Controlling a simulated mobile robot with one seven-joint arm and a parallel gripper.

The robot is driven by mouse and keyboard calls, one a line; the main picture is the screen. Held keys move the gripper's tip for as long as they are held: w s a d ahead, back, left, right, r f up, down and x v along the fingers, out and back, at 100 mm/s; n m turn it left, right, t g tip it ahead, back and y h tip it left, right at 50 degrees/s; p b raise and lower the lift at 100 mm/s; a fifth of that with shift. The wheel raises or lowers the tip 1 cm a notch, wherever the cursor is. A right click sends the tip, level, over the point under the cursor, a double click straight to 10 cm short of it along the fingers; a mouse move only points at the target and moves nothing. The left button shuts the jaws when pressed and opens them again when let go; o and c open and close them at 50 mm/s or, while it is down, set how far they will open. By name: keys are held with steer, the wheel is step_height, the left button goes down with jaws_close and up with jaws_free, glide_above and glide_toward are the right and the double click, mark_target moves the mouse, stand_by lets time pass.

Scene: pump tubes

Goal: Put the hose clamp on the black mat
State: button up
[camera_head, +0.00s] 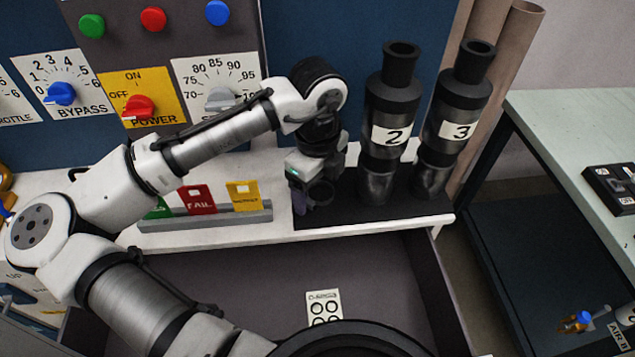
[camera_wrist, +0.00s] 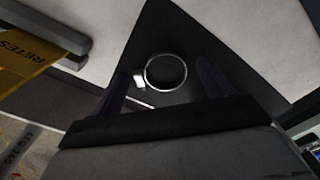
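The hose clamp (camera_wrist: 184,82) is a thin round metal ring with a bright screw block on its left. In the wrist view it lies over the black mat (camera_wrist: 175,25), between my two dark fingers. My gripper (camera_wrist: 163,85) looks open, with a gap between the ring and the right finger. In the head view my gripper (camera_head: 308,197) points down low over the left part of the black mat (camera_head: 405,216). A dark ring shape, likely the hose clamp (camera_head: 321,193), shows beside the finger. Whether the clamp fully rests on the mat is hard to tell.
Two black pump tubes, labelled 2 (camera_head: 391,135) and 3 (camera_head: 452,130), stand on the mat just right of my gripper. A rack (camera_head: 205,219) with coloured cards is to the left. An open drawer (camera_head: 385,280) lies below the front edge.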

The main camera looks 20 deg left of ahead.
mark_target(317, 193)
step_height(317, 193, up, 12)
steer(key=shift+r, duration=0.15)
stand_by(0.6)
stand_by(0.4)
